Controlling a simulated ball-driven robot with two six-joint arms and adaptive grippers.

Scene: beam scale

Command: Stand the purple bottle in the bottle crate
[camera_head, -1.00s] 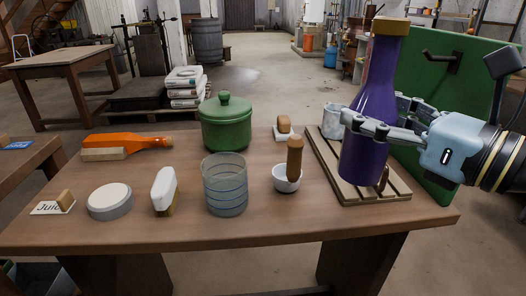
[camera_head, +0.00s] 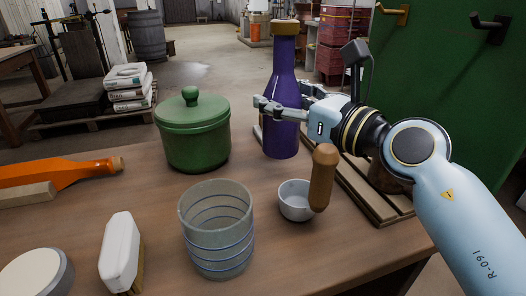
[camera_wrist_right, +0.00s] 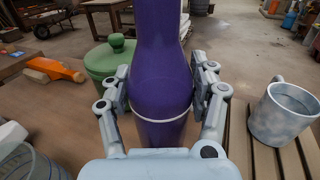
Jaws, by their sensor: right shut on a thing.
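The purple bottle (camera_head: 282,92) is upright with a tan cap, in the middle of the head view. My right gripper (camera_head: 278,108) is shut on its body, with a finger on each side; the wrist view also shows the bottle (camera_wrist_right: 160,80) between the fingers (camera_wrist_right: 165,95). Its base is near the far part of the table, right of the green pot; I cannot tell whether it touches the table. No bottle crate can be made out for certain in these frames. My left gripper is not in view.
The lidded green pot (camera_head: 192,135) stands left of the bottle. A striped glass (camera_head: 217,232), a white bowl with a brown-handled tool (camera_head: 296,201), a white brush (camera_head: 121,252) and an orange bottle (camera_head: 60,172) share the table. A slatted rack (camera_head: 375,195) lies right; a grey mug (camera_wrist_right: 283,113) stands on it.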

